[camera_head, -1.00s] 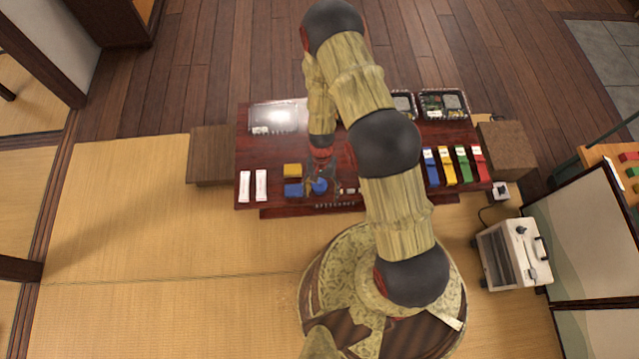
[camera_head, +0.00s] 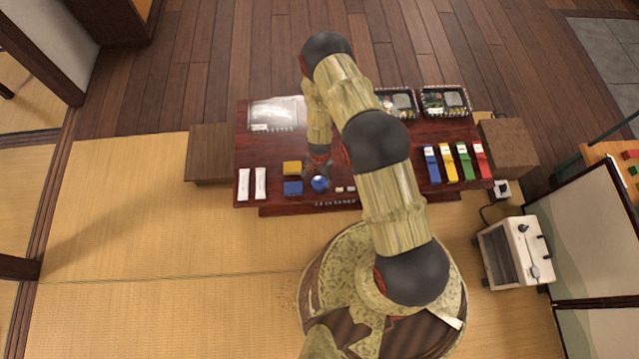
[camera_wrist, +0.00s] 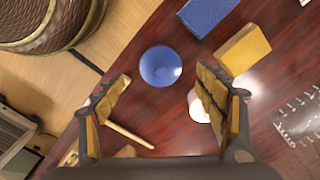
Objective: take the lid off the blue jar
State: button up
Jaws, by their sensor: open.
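A round, shiny blue thing, seemingly the blue jar (camera_head: 320,184), stands near the front edge of the dark red table; it also shows in the wrist view (camera_wrist: 160,66). From above I see only a blue disc and cannot tell the lid from the body. My gripper (camera_wrist: 164,79) is open and empty, its yellow-padded fingers apart on either side of the disc in the wrist view. In the head view my gripper (camera_head: 318,168) is just behind the jar. A white round thing (camera_wrist: 196,106) is partly hidden by the right finger.
A blue block (camera_head: 293,188) and a yellow block (camera_head: 292,168) lie left of the jar. A wooden stick (camera_wrist: 128,134) lies nearby. Two white packets (camera_head: 252,184) are at the table's left. A clear-lidded tray (camera_head: 277,114) and food boxes (camera_head: 444,102) stand farther back.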

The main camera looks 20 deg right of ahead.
aim_at(319, 180)
notch_tip(319, 180, down, 4)
jog(key=shift+w+r+b, duration=0.1)
jog(key=shift+b, duration=0.65)
jog(key=shift+r, duration=0.1)
jog(key=shift+c, duration=1.3)
jog(key=c, duration=0.8)
